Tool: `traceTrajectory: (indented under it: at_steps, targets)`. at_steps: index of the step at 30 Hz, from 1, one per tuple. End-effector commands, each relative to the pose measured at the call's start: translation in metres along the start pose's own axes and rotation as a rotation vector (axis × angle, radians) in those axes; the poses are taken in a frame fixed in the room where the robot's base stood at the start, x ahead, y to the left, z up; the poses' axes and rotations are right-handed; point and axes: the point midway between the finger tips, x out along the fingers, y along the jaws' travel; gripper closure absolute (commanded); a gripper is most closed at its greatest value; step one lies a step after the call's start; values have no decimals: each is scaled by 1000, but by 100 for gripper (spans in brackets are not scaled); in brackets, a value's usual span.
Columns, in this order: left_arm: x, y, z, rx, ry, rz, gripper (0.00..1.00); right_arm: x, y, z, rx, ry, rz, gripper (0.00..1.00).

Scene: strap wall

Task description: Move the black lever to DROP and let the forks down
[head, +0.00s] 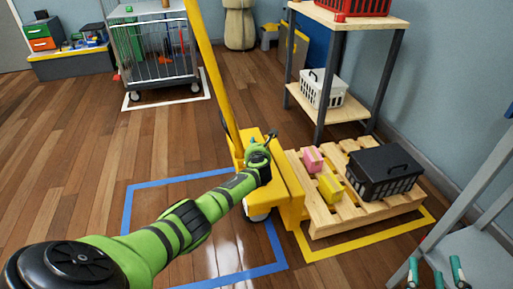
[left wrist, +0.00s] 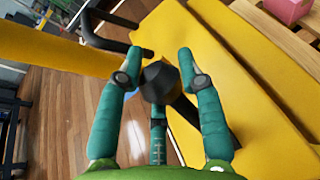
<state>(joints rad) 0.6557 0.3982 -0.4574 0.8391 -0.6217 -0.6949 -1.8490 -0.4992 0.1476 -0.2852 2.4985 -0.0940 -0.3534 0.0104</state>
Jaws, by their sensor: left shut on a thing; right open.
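The yellow pallet truck (head: 280,172) stands at the end of a wooden pallet (head: 320,217), with its yellow handle bar (head: 211,70) leaning up and left. My left gripper (head: 262,150) is at the truck's body, at the foot of the bar. In the left wrist view, its teal fingers (left wrist: 161,75) are shut around the black knob of the lever (left wrist: 158,83), whose dark shaft runs down and right. The lever's marks, including DROP, do not show. The forks are hidden at the pallet. My right gripper (head: 435,272) is open and empty at the lower right.
A pink box (head: 313,160), a yellow box (head: 330,188) and a black crate (head: 385,173) sit on the pallet. A shelf rack (head: 378,85) stands behind it. Blue tape (head: 127,205) marks the floor at left; yellow tape (head: 370,236) borders the pallet. A cage trolley (head: 160,68) stands further back.

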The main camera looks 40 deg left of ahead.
Motion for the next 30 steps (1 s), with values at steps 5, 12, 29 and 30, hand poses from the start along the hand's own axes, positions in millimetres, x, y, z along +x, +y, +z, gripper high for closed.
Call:
traceTrajectory:
  at_steps: [5,12,29,30]
  targets:
    - [2,1,4,0,-7,0,100,0,0,-4,-1,17,-1,44]
    - [3,1,4,0,-8,0,100,0,-1,-5,-1,25,-1,44]
    - [3,1,2,0,-4,0,39,0,-1,-5,0,25,-3,44]
    - [2,1,2,0,-3,0,39,0,-2,-5,-1,22,-5,44]
